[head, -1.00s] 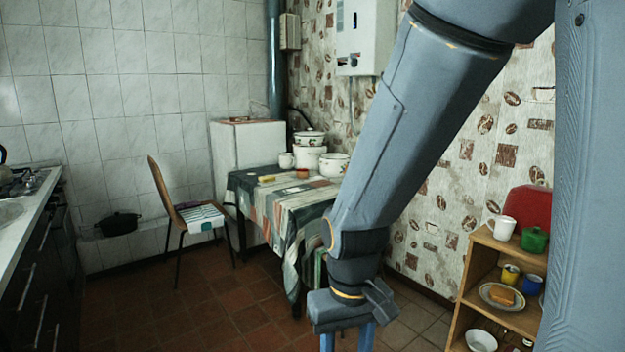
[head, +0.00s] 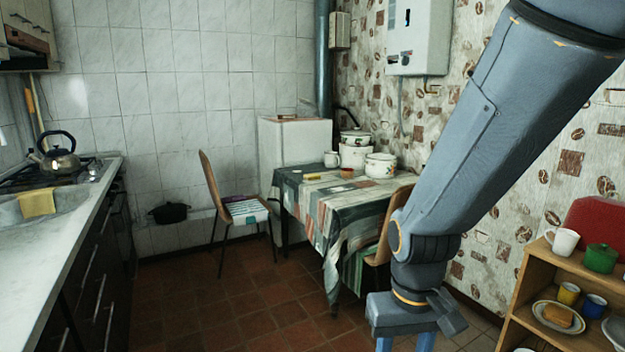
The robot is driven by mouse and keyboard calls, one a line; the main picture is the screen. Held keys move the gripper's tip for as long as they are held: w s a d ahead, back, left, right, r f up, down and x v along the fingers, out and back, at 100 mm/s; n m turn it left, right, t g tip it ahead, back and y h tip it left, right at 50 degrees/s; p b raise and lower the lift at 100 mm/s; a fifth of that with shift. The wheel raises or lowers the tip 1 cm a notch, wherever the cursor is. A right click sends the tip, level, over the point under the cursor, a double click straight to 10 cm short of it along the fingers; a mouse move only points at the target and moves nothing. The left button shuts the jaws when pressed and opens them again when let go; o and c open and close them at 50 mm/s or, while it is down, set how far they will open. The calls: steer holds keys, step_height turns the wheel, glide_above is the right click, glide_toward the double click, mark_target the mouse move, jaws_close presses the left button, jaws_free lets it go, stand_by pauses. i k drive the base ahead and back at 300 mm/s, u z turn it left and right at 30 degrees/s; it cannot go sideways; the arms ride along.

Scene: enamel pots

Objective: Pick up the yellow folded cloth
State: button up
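My gripper (head: 405,344) points down at the bottom of the view, right of centre. Its two blue fingers stand apart with nothing seen between them, and their tips are cut off by the frame edge. The gripper is far to the right of the cloth, with the chair and open floor between them in the picture.
The counter (head: 75,240) runs along the left, with a kettle (head: 60,158) on the stove. A chair (head: 215,190) and a cloth-covered table (head: 330,205) with pots stand at the back. A wooden shelf (head: 540,262) with dishes is at right. Tiled floor (head: 220,310) is clear between.

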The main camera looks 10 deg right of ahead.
mark_target(315, 176)
steer(key=z, duration=0.2)
steer(key=i, duration=2.75)
steer(key=u, duration=1.4)
steer(key=i, duration=2.75)
steer(key=z, duration=2.15)
